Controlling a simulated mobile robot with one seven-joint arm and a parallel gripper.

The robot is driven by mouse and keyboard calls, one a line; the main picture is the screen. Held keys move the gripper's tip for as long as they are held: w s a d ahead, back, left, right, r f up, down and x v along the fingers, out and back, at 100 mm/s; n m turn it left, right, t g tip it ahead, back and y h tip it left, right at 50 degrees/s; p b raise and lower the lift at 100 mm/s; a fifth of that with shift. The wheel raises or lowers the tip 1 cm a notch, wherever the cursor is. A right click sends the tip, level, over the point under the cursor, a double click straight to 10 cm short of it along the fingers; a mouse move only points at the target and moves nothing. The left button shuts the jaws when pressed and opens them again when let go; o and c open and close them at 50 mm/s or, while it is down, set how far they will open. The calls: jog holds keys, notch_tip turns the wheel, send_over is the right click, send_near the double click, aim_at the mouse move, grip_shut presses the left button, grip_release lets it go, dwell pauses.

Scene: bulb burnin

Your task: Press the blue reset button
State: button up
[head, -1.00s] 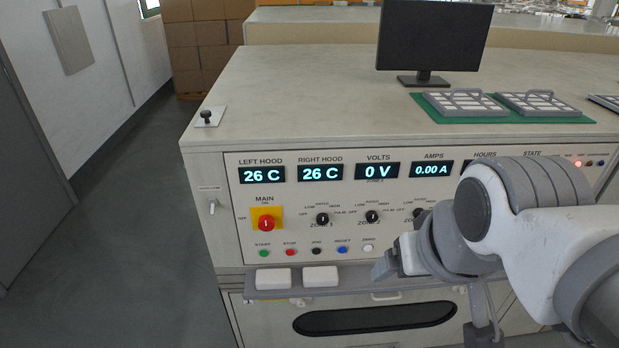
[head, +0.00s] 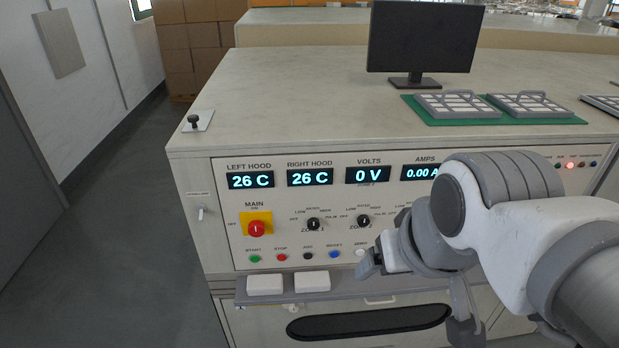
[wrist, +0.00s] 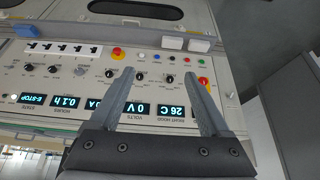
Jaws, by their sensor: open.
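The blue reset button (head: 334,254) sits in the row of small buttons low on the console's front panel, between a black button and a white one. In the wrist view, which shows the panel upside down, the blue button (wrist: 157,57) appears just beyond and between the fingertips. My gripper (head: 370,262) is just right of the button in the head view and hides part of the panel. In the wrist view, my gripper (wrist: 158,73) has its fingers spread apart with nothing between them. I see no contact with the button.
A green button (head: 255,258), a red button (head: 281,257) and a black button (head: 308,256) line up to the left. A red main switch (head: 256,228) and knobs stick out above. A ledge with white blocks (head: 265,285) juts out below.

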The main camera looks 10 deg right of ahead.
grip_shut()
dwell(1.5)
